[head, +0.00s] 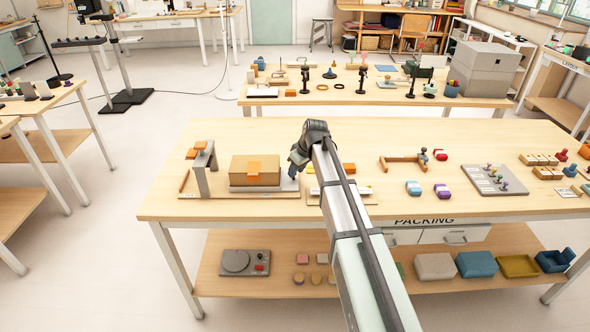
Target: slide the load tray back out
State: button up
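The tray lies on a low wooden base at the table's left part. A grey upright gate (201,171) with an orange piece on top stands just left of the box. My gripper (293,166) is at the tray's right end, pointing down to the left. Its fingers are small and dark here, so I cannot tell whether they touch the tray or are open. My arm hides part of the table right of the tray.
A second table behind holds a large grey box (484,68). The table's front left is clear.

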jog(key=shift+o, duration=1)
jog(key=shift+a, duration=0.1)
jog(key=shift+r, duration=0.1)
jog(key=v, duration=1.3)
jog(key=shift+d+r, duration=0.25)
jog(key=shift+r, duration=0.05)
jog(key=shift+s, duration=0.15)
